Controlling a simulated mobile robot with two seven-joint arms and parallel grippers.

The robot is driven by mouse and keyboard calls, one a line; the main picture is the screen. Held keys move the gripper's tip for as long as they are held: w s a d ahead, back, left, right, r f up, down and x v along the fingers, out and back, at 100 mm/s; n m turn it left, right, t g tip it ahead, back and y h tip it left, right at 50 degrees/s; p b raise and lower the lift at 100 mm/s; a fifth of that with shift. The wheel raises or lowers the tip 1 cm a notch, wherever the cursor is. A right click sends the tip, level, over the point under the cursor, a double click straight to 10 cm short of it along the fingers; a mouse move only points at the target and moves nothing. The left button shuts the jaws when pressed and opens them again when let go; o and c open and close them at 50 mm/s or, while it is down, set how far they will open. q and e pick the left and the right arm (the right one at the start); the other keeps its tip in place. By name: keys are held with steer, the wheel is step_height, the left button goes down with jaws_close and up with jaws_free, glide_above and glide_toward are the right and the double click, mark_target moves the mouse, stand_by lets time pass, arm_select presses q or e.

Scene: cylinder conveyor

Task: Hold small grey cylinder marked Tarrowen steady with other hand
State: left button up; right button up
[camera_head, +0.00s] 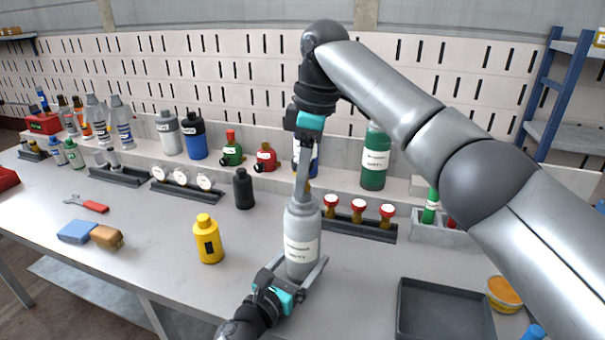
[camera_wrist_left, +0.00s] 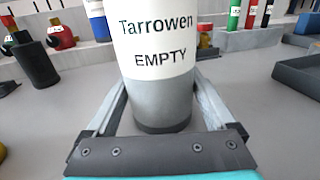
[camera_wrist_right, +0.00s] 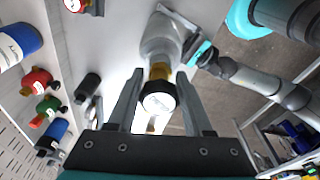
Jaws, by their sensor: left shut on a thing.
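The grey cylinder (camera_head: 301,238) stands upright on the bench in the head view. Its white label reads "Tarrowen EMPTY" in the left wrist view (camera_wrist_left: 158,52). My left gripper (camera_head: 293,272) is shut on its lower body, one finger on each side. My right gripper (camera_head: 303,192) points down over the cylinder's top and hides the valve in the head view. In the right wrist view its fingers are apart, with the black and yellow valve top (camera_wrist_right: 158,97) between them and gaps at both sides.
A yellow bottle (camera_head: 208,240) and a black bottle (camera_head: 243,189) stand left of the cylinder. A rack (camera_head: 360,230) with red-topped pieces is behind it to the right. An empty dark tray (camera_head: 445,312) lies at front right. A green cylinder (camera_head: 374,158) stands on the back ledge.

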steer(key=shift+o, duration=1.3)
steer(key=shift+r, duration=1.3)
steer(key=shift+f, duration=0.15)
steer(key=shift+f, duration=1.15)
